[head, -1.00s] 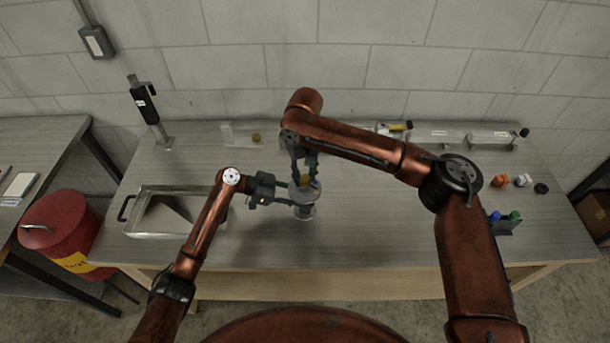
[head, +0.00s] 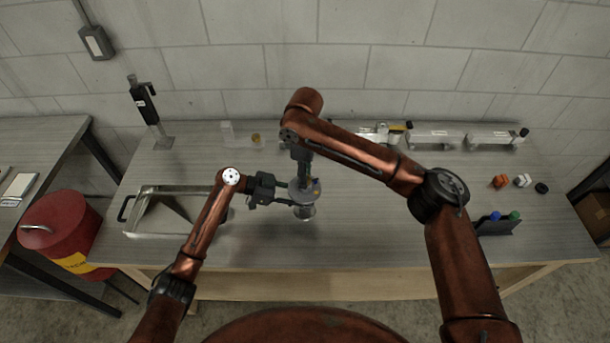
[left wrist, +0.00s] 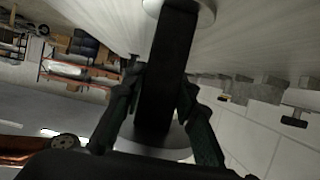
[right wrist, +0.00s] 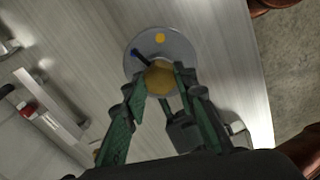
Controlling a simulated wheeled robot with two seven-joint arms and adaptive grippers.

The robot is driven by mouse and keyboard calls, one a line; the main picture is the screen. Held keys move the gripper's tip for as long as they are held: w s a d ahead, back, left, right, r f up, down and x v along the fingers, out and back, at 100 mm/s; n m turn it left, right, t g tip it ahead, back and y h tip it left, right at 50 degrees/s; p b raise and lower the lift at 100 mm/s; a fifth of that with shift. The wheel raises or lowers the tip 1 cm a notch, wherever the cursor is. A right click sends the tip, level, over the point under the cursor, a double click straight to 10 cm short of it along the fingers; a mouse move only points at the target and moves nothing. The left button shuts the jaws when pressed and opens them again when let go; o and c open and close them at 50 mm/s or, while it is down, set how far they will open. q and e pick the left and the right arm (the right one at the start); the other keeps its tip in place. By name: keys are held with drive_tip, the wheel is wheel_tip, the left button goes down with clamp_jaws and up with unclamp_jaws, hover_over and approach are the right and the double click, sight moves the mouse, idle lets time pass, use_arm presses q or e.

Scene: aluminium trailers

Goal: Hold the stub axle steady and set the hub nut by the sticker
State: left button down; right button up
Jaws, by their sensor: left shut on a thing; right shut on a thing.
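The stub axle (head: 304,211) stands upright on the workbench, with a grey round flange (right wrist: 178,52) near its top. A yellow dot sticker (right wrist: 159,38) shows on the flange in the right wrist view. My left gripper (head: 286,194) is shut on the axle from the left; in the left wrist view its fingers (left wrist: 156,100) close on a dark upright part between two pale discs. My right gripper (head: 305,175) comes from above. In the right wrist view its fingertips (right wrist: 155,88) are shut on the brass-coloured hub nut (right wrist: 159,77). A dark pointer lies beside the nut.
A metal tray (head: 133,222) stands at the left of the bench. Orange, white and black caps (head: 522,181) and a small holder with blue and green tops (head: 497,228) lie at the right. Silver blocks stand along the wall. The front bench is clear.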

drive_tip(key=shift+o, duration=0.2)
drive_tip(key=shift+w+d+n, duration=0.1)
drive_tip(key=shift+d+n, duration=0.05)
drive_tip(key=shift+n, duration=1.05)
drive_tip(key=o, duration=0.9)
drive_tip(key=shift+o, duration=1.1)
drive_tip(key=shift+r, duration=0.1)
wheel_tip(320, 180, up, 12)
